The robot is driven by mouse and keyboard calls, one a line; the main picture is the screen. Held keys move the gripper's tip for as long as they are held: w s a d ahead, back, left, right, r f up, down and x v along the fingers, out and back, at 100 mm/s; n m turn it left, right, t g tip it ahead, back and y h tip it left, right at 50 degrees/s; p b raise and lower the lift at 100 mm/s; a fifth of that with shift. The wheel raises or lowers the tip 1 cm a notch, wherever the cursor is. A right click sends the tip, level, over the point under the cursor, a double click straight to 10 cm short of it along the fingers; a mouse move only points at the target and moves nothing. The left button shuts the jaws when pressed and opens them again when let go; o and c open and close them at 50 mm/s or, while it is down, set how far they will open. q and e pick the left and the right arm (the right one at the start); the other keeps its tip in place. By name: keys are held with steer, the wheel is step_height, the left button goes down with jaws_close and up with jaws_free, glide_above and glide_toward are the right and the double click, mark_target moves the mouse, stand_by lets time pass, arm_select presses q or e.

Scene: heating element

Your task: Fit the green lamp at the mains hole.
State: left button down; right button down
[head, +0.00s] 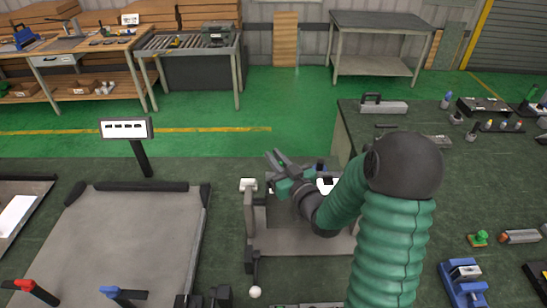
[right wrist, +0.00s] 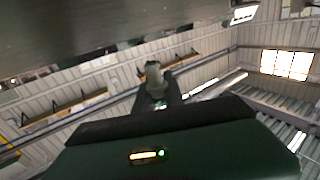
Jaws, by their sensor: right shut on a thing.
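My right gripper (head: 277,168) is above the grey metal fixture (head: 274,241) in the middle of the head view, its fingers pointing up and left. In the right wrist view, its jaws are shut on a small grey cylindrical part (right wrist: 153,76). No green shows on this part, so I cannot tell whether it is the green lamp. The mains hole cannot be made out; my arm and gripper cover part of the fixture. My left gripper is not in view.
A green-topped piece (head: 479,238), an orange-tipped piece (head: 520,237) and a blue vise-like block (head: 464,281) lie on the right. A flat grey panel (head: 133,240) is on the left, with a small sign (head: 126,128) behind it.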

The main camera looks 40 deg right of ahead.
steer(key=shift+s+f+b, duration=0.2)
steer(key=shift+f+b, duration=0.15)
steer(key=shift+f, duration=0.25)
steer(key=shift+w+a, duration=0.25)
steer(key=shift+a, duration=0.05)
steer(key=shift+s+d, duration=0.15)
steer(key=shift+f+h, duration=0.1)
steer(key=shift+h, duration=0.2)
steer(key=shift+d+m+h+b, duration=0.1)
steer(key=shift+m+h+b, duration=0.2)
steer(key=shift+m+b, duration=0.1)
stand_by(0.7)
steer(key=shift+f+b, duration=1.45)
steer(key=shift+b, duration=0.2)
